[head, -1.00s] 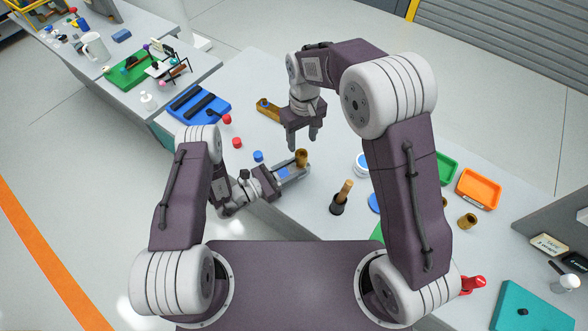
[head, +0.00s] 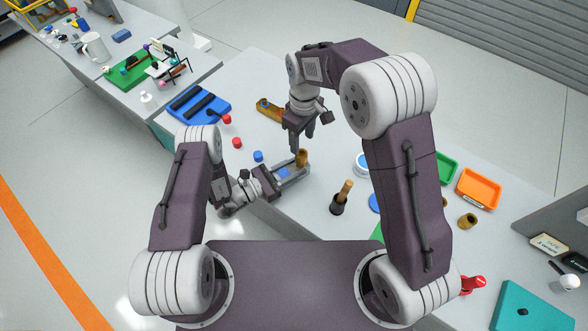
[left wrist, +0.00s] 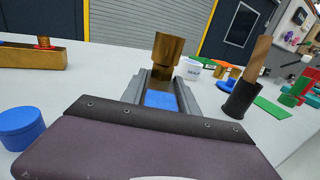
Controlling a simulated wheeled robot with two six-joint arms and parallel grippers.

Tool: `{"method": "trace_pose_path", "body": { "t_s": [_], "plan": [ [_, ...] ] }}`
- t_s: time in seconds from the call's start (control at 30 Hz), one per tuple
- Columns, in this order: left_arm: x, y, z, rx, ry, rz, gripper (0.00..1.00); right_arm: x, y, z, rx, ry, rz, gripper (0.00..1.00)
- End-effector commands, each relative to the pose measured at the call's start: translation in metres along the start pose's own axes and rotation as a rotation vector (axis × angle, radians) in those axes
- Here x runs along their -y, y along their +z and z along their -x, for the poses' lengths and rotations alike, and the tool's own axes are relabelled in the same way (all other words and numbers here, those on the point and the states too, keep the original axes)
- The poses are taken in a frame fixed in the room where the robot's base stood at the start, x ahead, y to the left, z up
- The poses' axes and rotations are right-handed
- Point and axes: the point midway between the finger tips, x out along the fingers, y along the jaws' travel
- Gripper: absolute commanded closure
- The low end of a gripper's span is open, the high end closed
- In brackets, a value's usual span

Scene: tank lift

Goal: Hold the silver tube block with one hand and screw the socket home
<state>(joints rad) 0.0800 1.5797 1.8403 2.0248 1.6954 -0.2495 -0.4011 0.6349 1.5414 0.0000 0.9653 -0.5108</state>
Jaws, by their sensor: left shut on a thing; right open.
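The silver-grey tube block (head: 292,173) lies at the front edge of the bench, with a blue patch (left wrist: 160,100) on top. My left gripper (head: 287,178) is shut on it. The fingers and block are similar greys, so their borders are hard to tell. The brass socket (head: 302,158) stands upright at the block's far end; it also shows in the left wrist view (left wrist: 166,50). I cannot tell how deep it sits. My right gripper (head: 303,142) is open, pointing down just above and behind the socket; contact is not visible.
A dark cup with a wooden handle (head: 345,190) stands to the right. A brass block (head: 268,108) lies behind. Red caps (head: 237,143), a blue cap (head: 258,156) and a blue tray (head: 200,105) are to the left. An orange tray (head: 478,189) is far right.

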Motion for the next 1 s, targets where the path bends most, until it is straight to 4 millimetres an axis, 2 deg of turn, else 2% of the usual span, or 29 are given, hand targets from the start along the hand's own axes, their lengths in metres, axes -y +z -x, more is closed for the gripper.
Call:
{"method": "trace_pose_path", "body": {
  "t_s": [0.4, 0.53, 0.7, 1.0],
  "plan": [
    [-0.0001, 0.0002, 0.0, 0.0, 0.0, 0.0, 1.0, 0.0002, -0.0002, 0.0, 0.0, 0.0, 1.364, 0.47],
    [-0.0001, 0.0002, 0.0, 0.001, 0.0, 0.0, 1.0, 0.0003, -0.0002, 0.0, 0.0, 0.0, 1.698, 0.47],
    [-0.0001, 0.0002, 0.0, 0.0, 0.0, 0.0, 1.0, 0.0003, -0.0002, 0.0, 0.0, 0.0, 1.942, 0.47],
    [-0.0001, 0.0002, 0.0, 0.001, 0.0, 0.0, 1.0, 0.0003, -0.0002, 0.0, 0.0, 0.0, 1.997, 0.47]
  ]
}}
